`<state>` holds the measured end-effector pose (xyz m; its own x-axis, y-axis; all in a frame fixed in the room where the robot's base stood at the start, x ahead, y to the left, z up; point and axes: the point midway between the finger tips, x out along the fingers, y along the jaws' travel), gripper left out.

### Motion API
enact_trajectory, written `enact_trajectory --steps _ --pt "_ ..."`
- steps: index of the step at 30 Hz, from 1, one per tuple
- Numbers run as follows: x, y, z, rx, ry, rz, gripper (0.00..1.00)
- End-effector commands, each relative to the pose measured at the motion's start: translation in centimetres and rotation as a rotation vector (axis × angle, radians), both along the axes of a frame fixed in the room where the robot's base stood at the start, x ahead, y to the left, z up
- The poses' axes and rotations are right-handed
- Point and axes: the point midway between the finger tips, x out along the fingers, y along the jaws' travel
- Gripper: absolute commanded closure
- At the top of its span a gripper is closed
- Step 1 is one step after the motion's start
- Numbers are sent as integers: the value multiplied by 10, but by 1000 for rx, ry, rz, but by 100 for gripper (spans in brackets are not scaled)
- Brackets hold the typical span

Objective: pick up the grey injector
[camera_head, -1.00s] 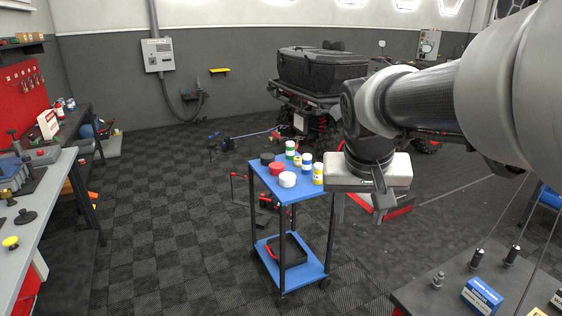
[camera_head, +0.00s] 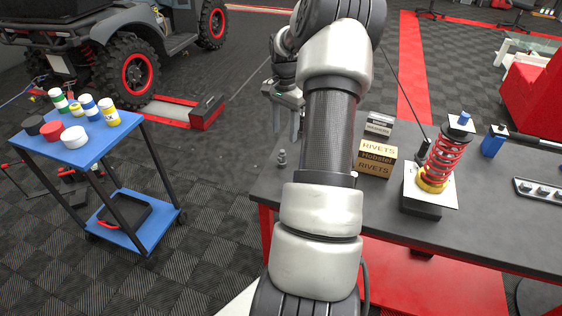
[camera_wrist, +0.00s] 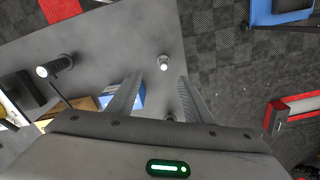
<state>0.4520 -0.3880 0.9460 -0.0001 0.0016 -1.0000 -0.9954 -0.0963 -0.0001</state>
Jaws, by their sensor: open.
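The grey injector (camera_head: 282,158) stands upright near the left corner of the dark workbench top (camera_head: 273,185). In the wrist view, a small grey upright piece with a bright top, which looks like the injector (camera_wrist: 163,62), shows just beyond the fingertips, roughly midway between them. My gripper (camera_head: 285,128) is open and empty, with its fingers pointing down above the injector. It also shows in the wrist view (camera_wrist: 160,79). A gap between fingertips and injector seems to remain, though its size is hard to tell.
In the wrist view, a dark cylinder (camera_wrist: 60,66) stands left, a blue box (camera_wrist: 131,96) lies behind the left finger, and another small piece (camera_wrist: 170,117) is partly hidden. Rivets boxes (camera_head: 376,160) and a red coil spring (camera_head: 445,155) stand right. A blue trolley (camera_head: 85,150) is left.

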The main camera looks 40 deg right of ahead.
Motion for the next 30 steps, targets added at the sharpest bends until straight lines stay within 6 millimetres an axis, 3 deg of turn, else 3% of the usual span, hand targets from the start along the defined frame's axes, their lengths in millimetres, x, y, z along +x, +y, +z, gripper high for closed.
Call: enact_trajectory --steps 3,9,16,24,30 --pt "-1 0 -29 3 2 1 54" --pt "0 0 -61 1 1 1 54" --pt "2 0 -76 0 0 2 54" --pt "7 0 -115 0 1 2 54" --pt "7 0 -123 -2 0 1 54"
